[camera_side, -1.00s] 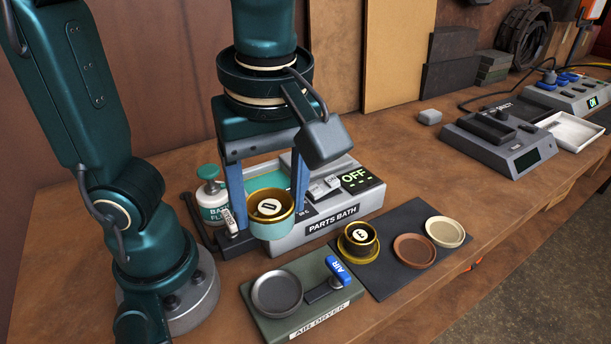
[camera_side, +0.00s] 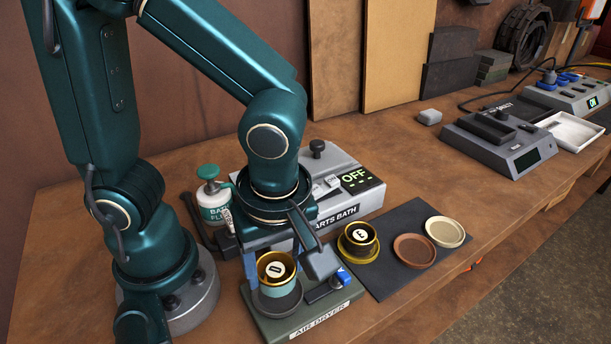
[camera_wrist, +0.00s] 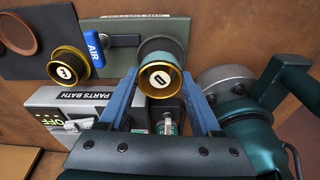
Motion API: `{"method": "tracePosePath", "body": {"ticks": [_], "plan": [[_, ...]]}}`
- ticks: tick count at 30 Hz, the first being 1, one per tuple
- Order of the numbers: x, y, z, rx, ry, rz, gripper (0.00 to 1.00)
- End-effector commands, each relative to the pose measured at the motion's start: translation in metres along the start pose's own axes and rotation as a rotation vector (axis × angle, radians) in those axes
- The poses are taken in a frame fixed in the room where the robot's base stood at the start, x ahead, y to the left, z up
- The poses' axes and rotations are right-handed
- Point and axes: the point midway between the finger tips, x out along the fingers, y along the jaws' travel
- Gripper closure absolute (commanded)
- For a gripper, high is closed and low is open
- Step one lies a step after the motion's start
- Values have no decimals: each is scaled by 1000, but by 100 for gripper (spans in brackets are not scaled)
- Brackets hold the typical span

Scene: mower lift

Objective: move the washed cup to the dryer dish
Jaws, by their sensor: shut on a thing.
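The cup marked D (camera_side: 276,285), teal with a gold rim, is held upright between the blue fingers of my gripper (camera_side: 279,272). The cup also shows in the wrist view (camera_wrist: 160,79), between both fingers (camera_wrist: 162,88). It is over the round grey dish (camera_side: 283,305) of the green air dryer (camera_side: 334,309). Its base is at or just above the dish; I cannot tell whether they touch.
The dryer's blue AIR lever (camera_side: 344,276) is close to the right of my gripper. A second gold cup marked E (camera_side: 359,240) stands on a dark mat (camera_side: 397,284) with brown and cream dishes. The parts bath (camera_side: 360,205), showing OFF, is behind.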

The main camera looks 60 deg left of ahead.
Motion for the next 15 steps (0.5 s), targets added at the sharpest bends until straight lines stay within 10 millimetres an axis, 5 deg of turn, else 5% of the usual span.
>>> {"method": "tracePosePath", "body": {"ticks": [15], "plan": [[14,-1,2,0,-1,-1,91]]}}
